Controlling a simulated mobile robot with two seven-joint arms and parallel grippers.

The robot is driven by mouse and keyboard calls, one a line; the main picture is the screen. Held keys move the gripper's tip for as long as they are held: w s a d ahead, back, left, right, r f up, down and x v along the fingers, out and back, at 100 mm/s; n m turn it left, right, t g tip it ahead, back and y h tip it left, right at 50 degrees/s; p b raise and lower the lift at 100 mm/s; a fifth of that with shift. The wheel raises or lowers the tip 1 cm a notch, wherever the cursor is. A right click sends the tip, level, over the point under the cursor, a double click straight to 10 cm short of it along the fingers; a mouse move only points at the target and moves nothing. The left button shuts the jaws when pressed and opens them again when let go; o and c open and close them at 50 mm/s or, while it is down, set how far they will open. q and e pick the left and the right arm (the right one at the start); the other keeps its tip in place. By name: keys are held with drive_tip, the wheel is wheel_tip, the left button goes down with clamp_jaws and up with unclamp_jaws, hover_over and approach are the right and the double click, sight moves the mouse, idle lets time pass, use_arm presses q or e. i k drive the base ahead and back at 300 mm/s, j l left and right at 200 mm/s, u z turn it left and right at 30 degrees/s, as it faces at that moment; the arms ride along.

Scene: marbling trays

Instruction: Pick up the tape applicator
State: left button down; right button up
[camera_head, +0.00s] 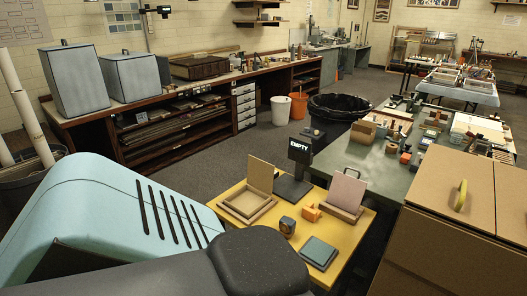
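A yellow table (248,266) stands low in the middle foreground. On it sits a small dark, rounded piece with a tan part (288,225), which may be the tape applicator. A small orange block-like piece (311,213) lies just right of and behind it, and could also be the tape applicator; I cannot tell which at this size. Both rest on the tabletop with nothing holding them. Neither of my grippers shows in the head view.
The yellow table also holds an open wooden tray (246,207), a pink-grey panel on a wooden base (346,191) and a teal-grey pad (319,253). A large cardboard-brown box (440,255) closes off the right.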

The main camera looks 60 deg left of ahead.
sight(288, 225)
drive_tip(key=u, duration=1.7)
drive_tip(key=k+j, duration=0.05)
